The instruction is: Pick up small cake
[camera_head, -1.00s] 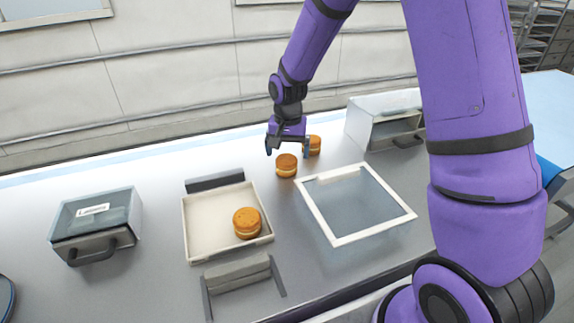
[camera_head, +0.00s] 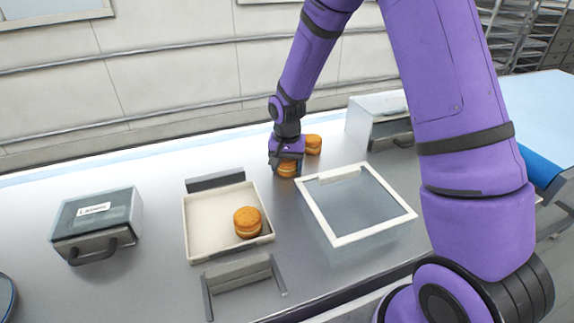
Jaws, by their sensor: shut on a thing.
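A small round cake (camera_head: 287,170), orange-brown with a pale filling layer, stands on the metal counter behind the white-framed panel. My gripper (camera_head: 286,167) is down over it from above, shut on it, and its fingers hide part of the cake. A second small cake (camera_head: 313,144) stands just behind and to the right, close to my gripper. A third small cake (camera_head: 247,222) sits in the right part of the cream square tray (camera_head: 205,238).
A labelled box with a handle (camera_head: 96,224) stands at the left. Another handled box (camera_head: 372,128) stands behind the white-framed panel (camera_head: 357,204). A grey bracket (camera_head: 243,284) lies in front of the tray. Bare counter lies between box and tray.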

